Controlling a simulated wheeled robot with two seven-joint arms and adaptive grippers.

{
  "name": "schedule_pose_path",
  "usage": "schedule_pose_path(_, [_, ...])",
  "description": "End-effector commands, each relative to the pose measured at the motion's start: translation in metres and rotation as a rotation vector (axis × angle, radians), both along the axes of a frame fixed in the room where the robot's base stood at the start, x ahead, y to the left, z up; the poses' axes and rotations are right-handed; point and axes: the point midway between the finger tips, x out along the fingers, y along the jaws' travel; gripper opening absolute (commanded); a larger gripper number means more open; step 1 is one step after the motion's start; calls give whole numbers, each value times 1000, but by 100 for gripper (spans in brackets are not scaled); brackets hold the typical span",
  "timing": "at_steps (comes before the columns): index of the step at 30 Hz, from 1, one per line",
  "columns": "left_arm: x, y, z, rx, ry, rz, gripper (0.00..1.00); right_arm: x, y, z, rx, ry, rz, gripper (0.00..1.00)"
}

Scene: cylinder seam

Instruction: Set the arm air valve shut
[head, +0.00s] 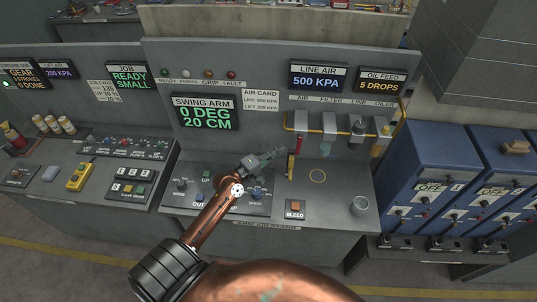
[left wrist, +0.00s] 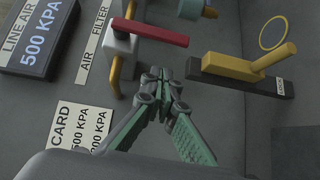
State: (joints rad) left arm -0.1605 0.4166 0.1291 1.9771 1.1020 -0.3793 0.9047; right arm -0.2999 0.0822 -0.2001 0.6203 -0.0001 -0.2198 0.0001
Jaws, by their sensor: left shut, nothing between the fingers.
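The arm air valve's red handle (head: 298,145) hangs down from a valve on the yellow air pipe (head: 316,131), crosswise to the pipe's level run. In the left wrist view the red handle (left wrist: 152,33) reaches right from a pale valve body (left wrist: 121,45). My left gripper (head: 279,152) is shut and empty, left of the handle in the head view. In the left wrist view its fingertips (left wrist: 162,74) are together just below the handle, with a visible gap. My right gripper is not in view.
A yellow lever (left wrist: 250,62) on a dark base stands close to my fingertips. The line air display (head: 318,77) reads 500 KPA. A bleed button (head: 295,207) and a cup (head: 360,206) are on the bench. Blue cabinets (head: 425,170) stand at the right.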

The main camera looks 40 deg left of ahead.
Motion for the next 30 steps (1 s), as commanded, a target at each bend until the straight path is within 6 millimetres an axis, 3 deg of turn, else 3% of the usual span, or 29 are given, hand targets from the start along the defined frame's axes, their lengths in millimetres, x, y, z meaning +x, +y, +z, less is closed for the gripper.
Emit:
schedule_pose_path(3, [9, -18, 2, -5, 1, -1, 0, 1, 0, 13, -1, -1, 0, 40])
schedule_pose_path(7, [15, -28, 0, -2, 0, 0, 0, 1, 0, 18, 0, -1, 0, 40])
schedule_pose_path(20, [17, -33, -3, -1, 1, 0, 0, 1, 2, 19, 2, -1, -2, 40])
schedule_pose_path(30, [23, -43, -6, -50, -29, 0, 0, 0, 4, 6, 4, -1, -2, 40])
